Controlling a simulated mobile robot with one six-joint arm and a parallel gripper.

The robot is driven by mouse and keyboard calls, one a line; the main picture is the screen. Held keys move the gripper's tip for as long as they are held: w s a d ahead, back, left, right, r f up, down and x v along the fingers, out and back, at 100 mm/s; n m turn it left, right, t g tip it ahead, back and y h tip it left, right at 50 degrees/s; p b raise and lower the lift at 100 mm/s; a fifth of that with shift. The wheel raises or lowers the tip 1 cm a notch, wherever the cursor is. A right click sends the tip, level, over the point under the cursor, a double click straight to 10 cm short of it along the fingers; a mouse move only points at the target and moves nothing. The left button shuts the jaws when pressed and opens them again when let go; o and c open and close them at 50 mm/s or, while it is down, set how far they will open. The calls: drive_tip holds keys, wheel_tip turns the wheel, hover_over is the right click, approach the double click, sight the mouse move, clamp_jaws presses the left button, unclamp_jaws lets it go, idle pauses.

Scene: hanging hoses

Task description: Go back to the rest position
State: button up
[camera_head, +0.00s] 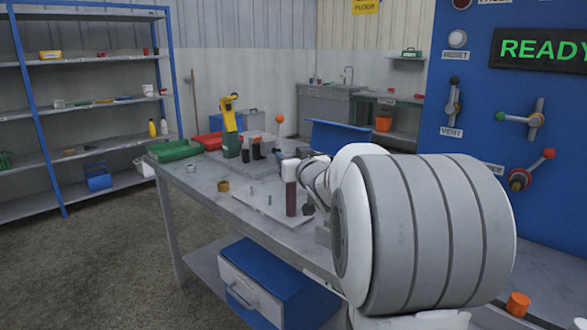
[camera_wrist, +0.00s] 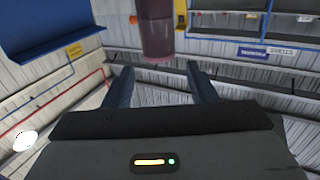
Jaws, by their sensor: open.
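My gripper (camera_wrist: 162,82) shows in the wrist view with its two dark blue fingers spread wide apart. Nothing sits between the fingers. A dark red cylinder (camera_wrist: 156,32) comes in from the top edge of that view, above the gap between the fingertips; its upper part is cut off. In the head view, my large white and grey arm fills the right foreground and reaches towards the workbench (camera_head: 215,181). My gripper cannot be made out there. A dark red upright cylinder (camera_head: 291,198) with a white top shows just left of my arm's thin links.
A blue panel (camera_head: 545,115) with valve handles and a READY display stands at the right. Red (camera_head: 208,140) and green (camera_head: 175,150) trays and a yellow tool (camera_head: 228,112) are on the bench's far end. A blue-framed shelf (camera_head: 95,105) stands at the left, with clear floor before it.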

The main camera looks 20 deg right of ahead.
drive_tip(key=shift+r, duration=0.5)
drive_tip(key=shift+r, duration=0.1)
